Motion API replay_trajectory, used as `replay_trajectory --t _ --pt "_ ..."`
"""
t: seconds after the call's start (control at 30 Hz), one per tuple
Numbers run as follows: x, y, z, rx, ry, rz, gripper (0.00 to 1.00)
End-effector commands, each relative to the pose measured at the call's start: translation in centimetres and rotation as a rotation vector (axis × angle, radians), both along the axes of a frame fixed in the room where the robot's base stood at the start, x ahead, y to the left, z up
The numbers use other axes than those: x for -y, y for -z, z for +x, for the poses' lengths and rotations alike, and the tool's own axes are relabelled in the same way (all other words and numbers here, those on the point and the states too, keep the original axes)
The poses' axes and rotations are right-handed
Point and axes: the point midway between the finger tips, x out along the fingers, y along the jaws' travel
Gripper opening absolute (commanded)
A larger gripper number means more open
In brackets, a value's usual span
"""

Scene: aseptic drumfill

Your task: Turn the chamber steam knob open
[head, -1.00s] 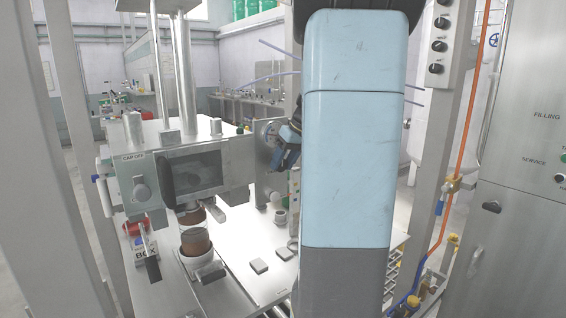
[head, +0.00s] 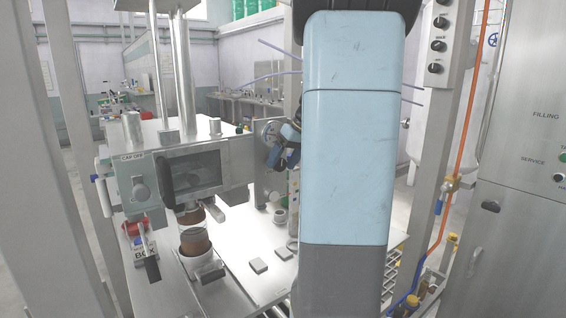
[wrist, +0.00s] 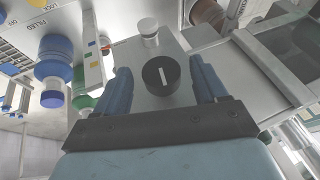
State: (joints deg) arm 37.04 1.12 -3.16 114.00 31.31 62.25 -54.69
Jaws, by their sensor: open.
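A round black knob (wrist: 161,75) with a white pointer line sits on a grey metal panel (wrist: 150,53) in the wrist view. The line runs nearly along the picture's up-down direction. No label for the knob is readable. My gripper (wrist: 160,67) is open, with one blue finger to the left of the knob and one to the right, and clear gaps show on both sides. In the head view my gripper (head: 282,147) is beside the upright metal plate with a round dial (head: 268,130), partly hidden by my arm. The knob is hidden there.
Blue and green capped parts (wrist: 54,60) lie to the left.

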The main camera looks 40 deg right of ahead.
Motion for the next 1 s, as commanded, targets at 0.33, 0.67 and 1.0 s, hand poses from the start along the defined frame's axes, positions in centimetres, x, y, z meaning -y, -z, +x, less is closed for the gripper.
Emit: replay_trajectory --t 0.33,0.67,1.0 --pt "1.6 -4.9 -2.0 0.004 0.002 -0.003 0.72" --pt "3.3 -10.0 -4.2 0.001 0.0 -0.002 0.72" --pt "3.9 -11.8 -5.0 0.0 0.0 0.0 0.72"
